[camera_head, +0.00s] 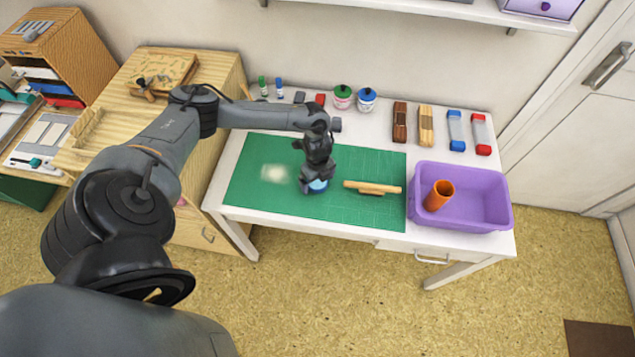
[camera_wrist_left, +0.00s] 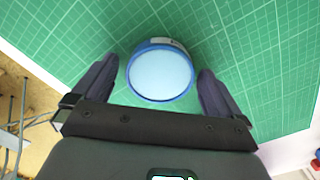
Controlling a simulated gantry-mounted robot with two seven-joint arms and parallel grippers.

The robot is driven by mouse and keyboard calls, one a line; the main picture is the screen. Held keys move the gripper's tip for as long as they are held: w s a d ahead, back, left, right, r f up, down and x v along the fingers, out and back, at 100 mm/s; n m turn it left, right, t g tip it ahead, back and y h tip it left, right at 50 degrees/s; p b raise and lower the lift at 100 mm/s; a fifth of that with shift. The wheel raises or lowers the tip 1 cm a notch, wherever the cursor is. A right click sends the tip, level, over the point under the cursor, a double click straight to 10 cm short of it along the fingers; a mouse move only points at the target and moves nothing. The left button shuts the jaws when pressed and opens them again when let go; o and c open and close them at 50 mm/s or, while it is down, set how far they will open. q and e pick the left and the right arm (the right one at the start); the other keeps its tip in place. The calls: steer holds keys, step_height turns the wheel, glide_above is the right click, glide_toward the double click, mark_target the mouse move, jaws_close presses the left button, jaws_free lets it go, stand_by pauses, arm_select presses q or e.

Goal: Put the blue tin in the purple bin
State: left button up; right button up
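The blue tin (camera_head: 318,186) stands on the green cutting mat (camera_head: 262,150), mostly under my left gripper (camera_head: 314,180). In the left wrist view the tin (camera_wrist_left: 160,74) is round with a pale blue top and a darker blue rim. It lies between and slightly beyond the two fingers of my left gripper (camera_wrist_left: 156,88), which is open, with a gap on each side. The purple bin (camera_head: 484,200) stands at the right end of the white table, with an orange cup (camera_head: 439,195) inside it. My right gripper is not in view.

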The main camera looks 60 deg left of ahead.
arm_select(q)
steer(key=c, duration=1.2)
steer(key=shift+c, duration=0.5)
steer(key=shift+r, duration=0.15)
